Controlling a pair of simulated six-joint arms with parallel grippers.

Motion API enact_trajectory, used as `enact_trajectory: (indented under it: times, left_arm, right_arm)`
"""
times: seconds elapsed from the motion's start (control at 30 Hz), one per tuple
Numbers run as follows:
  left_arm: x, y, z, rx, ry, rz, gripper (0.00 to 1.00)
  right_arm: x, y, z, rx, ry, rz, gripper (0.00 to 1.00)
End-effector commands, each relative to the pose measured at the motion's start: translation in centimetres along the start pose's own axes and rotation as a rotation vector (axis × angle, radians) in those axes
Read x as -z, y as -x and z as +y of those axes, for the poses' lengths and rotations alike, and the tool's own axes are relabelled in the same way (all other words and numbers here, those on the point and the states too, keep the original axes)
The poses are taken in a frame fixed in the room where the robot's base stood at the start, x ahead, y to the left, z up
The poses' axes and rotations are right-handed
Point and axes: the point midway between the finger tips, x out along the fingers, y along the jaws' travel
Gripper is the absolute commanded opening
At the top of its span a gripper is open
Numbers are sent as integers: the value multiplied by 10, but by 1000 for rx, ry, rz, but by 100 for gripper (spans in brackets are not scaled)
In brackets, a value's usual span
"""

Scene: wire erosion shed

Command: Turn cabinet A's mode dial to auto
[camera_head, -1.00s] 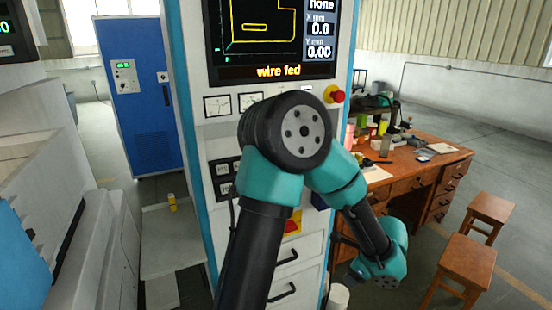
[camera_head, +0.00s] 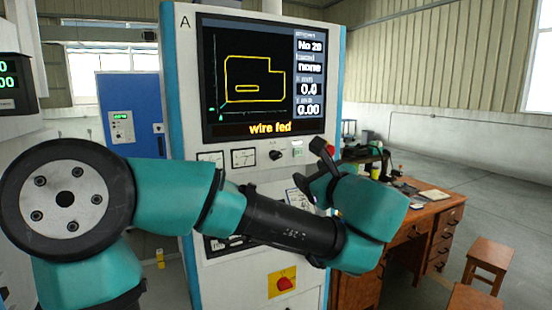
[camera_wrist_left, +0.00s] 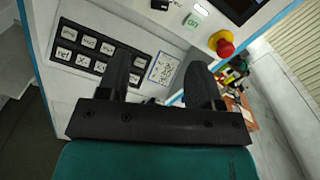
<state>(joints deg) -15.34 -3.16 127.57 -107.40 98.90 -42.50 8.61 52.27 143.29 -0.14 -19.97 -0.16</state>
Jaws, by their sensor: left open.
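Cabinet A (camera_head: 180,100) is a tall white cabinet with blue edges, marked "A" at its top left. Its black dial (camera_head: 276,155) sits below the screen, right of two meters; I cannot read its markings or setting. A dark knob, apparently this dial, shows at the top edge of the left wrist view (camera_wrist_left: 160,4). My left gripper (camera_head: 313,164) is right of and a little below the dial, apart from it. Its two black fingers are spread and empty in the left wrist view (camera_wrist_left: 162,70). My right gripper is out of view.
The screen (camera_head: 255,85) reads "wire fed". A red mushroom button (camera_wrist_left: 222,43) is close to my left fingers. A red and yellow switch (camera_head: 283,284) is low on the cabinet. A wooden desk (camera_head: 415,232) and stools (camera_head: 490,258) stand to the right.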

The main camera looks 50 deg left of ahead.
Motion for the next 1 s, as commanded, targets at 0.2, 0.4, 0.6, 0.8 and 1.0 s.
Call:
enact_trajectory:
  times: [0.2, 0.4, 0.6, 0.8, 1.0]
  left_arm:
    - [1, -3, 0, -1, 0, 1, 60]
    - [1, -18, 0, -4, 0, 2, 60]
    - [1, -42, 0, -4, -1, 2, 60]
    - [1, -69, 0, -4, -1, 2, 60]
    - [1, -96, 1, -4, -1, 1, 60]
  right_arm:
    - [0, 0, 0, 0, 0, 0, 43]
    - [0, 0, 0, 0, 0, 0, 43]
    - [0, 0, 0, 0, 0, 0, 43]
    - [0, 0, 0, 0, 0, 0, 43]
    - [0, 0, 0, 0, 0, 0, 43]
